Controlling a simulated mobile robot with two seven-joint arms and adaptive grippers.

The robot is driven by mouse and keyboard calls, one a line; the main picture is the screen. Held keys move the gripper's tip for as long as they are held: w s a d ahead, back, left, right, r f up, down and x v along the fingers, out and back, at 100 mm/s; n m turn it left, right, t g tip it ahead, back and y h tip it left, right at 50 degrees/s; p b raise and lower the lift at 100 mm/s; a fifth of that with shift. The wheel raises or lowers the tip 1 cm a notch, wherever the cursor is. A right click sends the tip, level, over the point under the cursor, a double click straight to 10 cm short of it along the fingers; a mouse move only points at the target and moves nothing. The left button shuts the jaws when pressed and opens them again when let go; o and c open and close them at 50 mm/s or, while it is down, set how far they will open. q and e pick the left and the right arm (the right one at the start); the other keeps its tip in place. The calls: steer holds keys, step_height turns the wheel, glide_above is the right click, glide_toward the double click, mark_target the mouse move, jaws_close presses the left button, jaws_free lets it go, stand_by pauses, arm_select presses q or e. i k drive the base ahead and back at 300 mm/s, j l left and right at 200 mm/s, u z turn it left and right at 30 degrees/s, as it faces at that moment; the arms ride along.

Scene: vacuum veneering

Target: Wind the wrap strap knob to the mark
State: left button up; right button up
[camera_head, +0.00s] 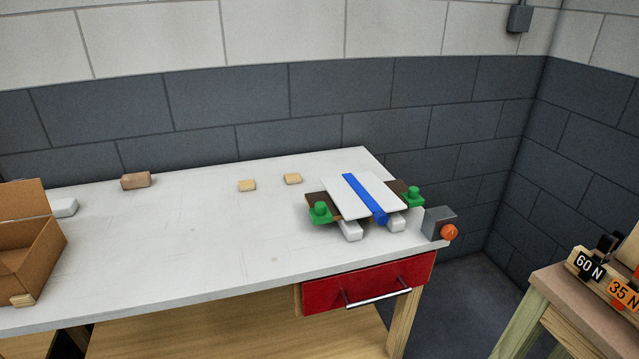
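A flat white panel (345,201) lies over a brown board (319,199) on the white workbench. A blue strap (362,196) runs across the panel and bends down over its front edge. Two green clamp-like pieces, a left one (320,212) and a right one (413,196), sit at the board's sides. A grey block (438,222) stands at the bench's right front corner. An orange-red knob (449,232) sticks out from its front right side. A mark on the knob is too small to make out. Neither gripper shows.
An open cardboard box (32,250) stands at the bench's left end. A brown block (136,181) and two small tan blocks (248,186) lie toward the back. A red drawer (368,283) is under the bench. A side table (575,300) holds pieces labelled 60 N and 35 N. The bench middle is clear.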

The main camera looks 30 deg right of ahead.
mark_target(449, 233)
steer(key=z, duration=1.8)
